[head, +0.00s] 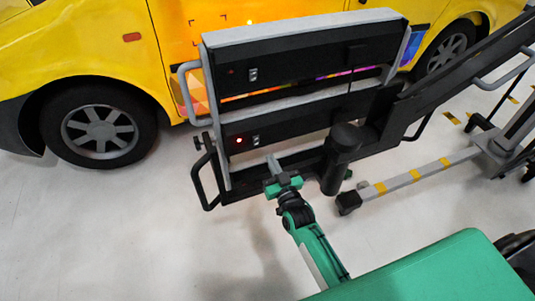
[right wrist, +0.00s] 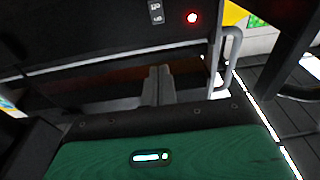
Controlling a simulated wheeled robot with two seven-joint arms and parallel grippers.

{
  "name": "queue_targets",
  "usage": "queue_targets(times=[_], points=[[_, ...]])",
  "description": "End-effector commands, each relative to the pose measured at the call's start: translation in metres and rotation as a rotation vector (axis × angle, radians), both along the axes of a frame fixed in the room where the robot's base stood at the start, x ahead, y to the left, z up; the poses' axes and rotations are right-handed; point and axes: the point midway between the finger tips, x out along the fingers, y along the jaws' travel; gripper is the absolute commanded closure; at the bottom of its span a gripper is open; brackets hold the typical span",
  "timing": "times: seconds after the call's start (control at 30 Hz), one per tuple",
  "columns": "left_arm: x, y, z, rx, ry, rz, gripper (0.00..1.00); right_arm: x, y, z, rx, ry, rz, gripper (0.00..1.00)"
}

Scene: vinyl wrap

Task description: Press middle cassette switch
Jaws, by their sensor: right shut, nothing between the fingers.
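A dark frame holds stacked cassettes. The upper cassette (head: 300,62) has a small switch (head: 252,74) and a dim red lamp. The cassette below it (head: 300,125) has a similar switch (head: 255,138) and a bright red lamp (head: 239,140). In the right wrist view a switch (right wrist: 156,12) and a glowing red lamp (right wrist: 192,17) show at the top. My right gripper (head: 272,160) is shut and empty, just below the lower visible switch and apart from it; its fingers also show in the right wrist view (right wrist: 158,85). My left gripper is out of view.
A grey side handle (head: 186,92) and a black lower handle (head: 203,182) stick out at the frame's left. A dark arm with a cylindrical joint (head: 345,138) supports the frame at right. A yellow van (head: 75,45) stands behind. The floor (head: 130,220) at left is clear.

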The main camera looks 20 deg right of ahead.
Motion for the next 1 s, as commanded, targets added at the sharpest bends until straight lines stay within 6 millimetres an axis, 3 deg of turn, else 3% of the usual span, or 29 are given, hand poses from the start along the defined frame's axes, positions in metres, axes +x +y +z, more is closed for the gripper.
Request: queue_targets(times=[0.1,0.3,0.87,1.0], points=[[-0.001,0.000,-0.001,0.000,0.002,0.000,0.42,-0.017,-0.001,0.003,0.000,0.001,0.000,1.00],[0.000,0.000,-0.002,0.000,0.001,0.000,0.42,-0.031,-0.002,0.005,0.001,0.000,0.000,1.00],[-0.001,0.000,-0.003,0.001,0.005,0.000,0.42,-0.032,-0.002,0.006,0.000,-0.001,0.000,1.00],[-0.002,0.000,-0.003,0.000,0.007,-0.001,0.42,-0.036,0.000,-0.005,-0.003,0.044,0.011,1.00]])
